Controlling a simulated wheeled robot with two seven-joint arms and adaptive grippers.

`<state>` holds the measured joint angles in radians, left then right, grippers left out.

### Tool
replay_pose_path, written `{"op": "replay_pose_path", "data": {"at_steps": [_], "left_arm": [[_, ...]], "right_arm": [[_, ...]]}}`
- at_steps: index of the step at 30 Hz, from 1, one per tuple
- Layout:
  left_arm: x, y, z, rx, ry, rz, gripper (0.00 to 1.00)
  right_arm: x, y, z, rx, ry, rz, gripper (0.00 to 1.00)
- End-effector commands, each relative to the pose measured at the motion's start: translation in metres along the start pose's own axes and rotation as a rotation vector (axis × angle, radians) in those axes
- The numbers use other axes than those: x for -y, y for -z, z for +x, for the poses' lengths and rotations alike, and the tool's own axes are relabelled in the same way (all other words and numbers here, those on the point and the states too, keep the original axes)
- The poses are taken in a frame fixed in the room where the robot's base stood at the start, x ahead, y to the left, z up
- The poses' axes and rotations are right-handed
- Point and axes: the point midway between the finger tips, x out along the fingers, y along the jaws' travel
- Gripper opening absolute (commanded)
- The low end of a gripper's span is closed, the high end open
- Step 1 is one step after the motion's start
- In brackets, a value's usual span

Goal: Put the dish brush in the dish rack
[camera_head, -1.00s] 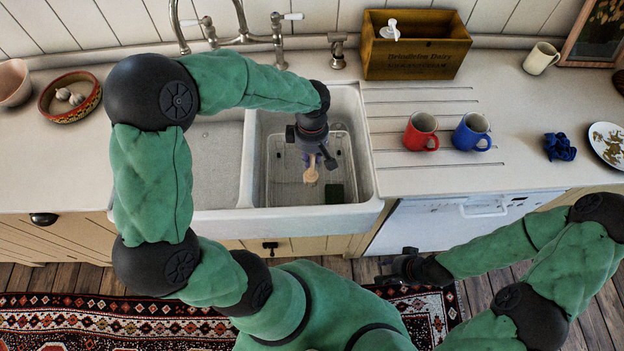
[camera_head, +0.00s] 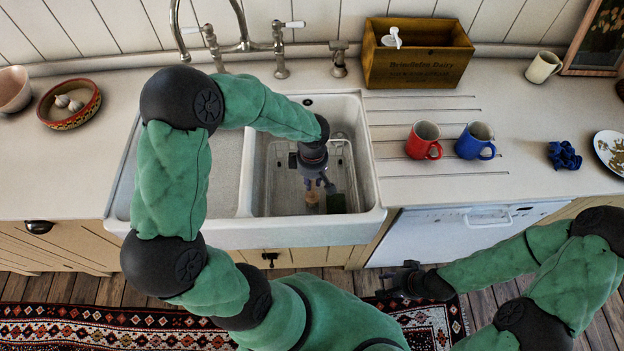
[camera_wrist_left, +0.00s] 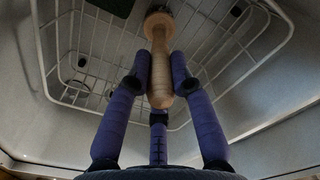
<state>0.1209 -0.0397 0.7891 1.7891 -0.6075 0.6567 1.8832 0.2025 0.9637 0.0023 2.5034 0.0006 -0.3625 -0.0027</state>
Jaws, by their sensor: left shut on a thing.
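The dish brush (camera_head: 312,198) has a pale wooden handle and a round head. In the left wrist view the brush (camera_wrist_left: 160,60) points away from me, head farthest. My left gripper (camera_head: 315,184) is shut on its handle, and the fingers (camera_wrist_left: 159,88) close around the near end. The white wire dish rack (camera_head: 284,190) sits in the right basin of the sink, and its wires (camera_wrist_left: 100,42) show below the brush. The brush is over the rack's inside; I cannot tell if its head touches the bottom. My right gripper (camera_head: 388,283) is low, in front of the counter, its opening unclear.
A dark green block (camera_head: 336,203) lies in the rack near the brush. The sink's front wall (camera_head: 290,233) and divider (camera_head: 246,165) flank the arm. A red mug (camera_head: 421,142), a blue mug (camera_head: 472,143) and a wooden box (camera_head: 415,62) stand right of the sink.

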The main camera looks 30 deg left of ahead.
Motion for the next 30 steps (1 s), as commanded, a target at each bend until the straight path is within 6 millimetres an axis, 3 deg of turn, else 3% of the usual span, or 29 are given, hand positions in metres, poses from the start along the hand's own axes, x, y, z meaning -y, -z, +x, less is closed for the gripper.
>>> {"op": "replay_pose_path", "data": {"at_steps": [2, 3, 5, 18, 30], "left_arm": [[0.000, 0.000, 0.003, 0.000, 0.000, 0.000, 0.00], [0.000, 0.000, 0.002, 0.000, 0.000, 0.000, 0.34], [0.000, 0.000, 0.002, 0.000, 0.000, 0.000, 0.46], [0.000, 0.000, -0.003, 0.000, 0.001, 0.000, 0.46], [-0.001, 0.000, -0.078, -0.001, -0.003, 0.000, 0.46]], "right_arm": [[-0.001, 0.000, 0.004, 0.000, 0.000, 0.000, 0.40], [-0.001, 0.000, 0.003, 0.000, 0.000, 0.000, 0.40], [-0.001, 0.000, 0.002, 0.000, 0.000, 0.000, 0.40], [0.001, 0.000, -0.003, 0.000, 0.000, 0.000, 0.40], [0.007, -0.001, -0.020, 0.000, 0.000, 0.000, 0.40]]}}
